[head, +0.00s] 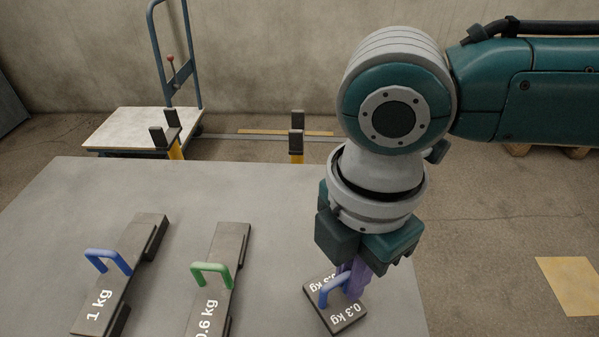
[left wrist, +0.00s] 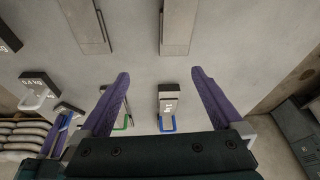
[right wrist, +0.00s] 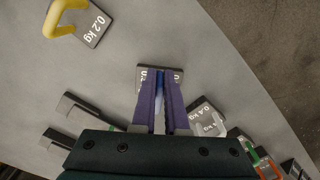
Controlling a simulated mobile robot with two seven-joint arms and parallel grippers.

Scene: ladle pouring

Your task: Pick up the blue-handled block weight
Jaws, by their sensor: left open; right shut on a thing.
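The block weight marked 0.3 kg (head: 338,316) is a small dark grey block with a blue handle (head: 327,292), near the table's right edge in the head view. My right gripper (head: 354,280) points down with its purple fingers shut on the blue handle. In the right wrist view the block (right wrist: 174,76) lies at the fingertips, its handle mostly hidden between them. I cannot tell whether the block touches the table. A larger 1 kg weight (head: 96,312), also blue-handled, lies at the left. My left gripper (left wrist: 160,75) is open and empty; the head view does not show it.
A green-handled 0.6 kg weight (head: 208,308) lies between the two blue-handled ones. A yellow-handled 0.2 kg weight (right wrist: 93,24) shows in the right wrist view. Yellow posts with dark tops (head: 296,140) and a platform cart (head: 140,125) stand beyond the table. The table's back (head: 230,185) is clear.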

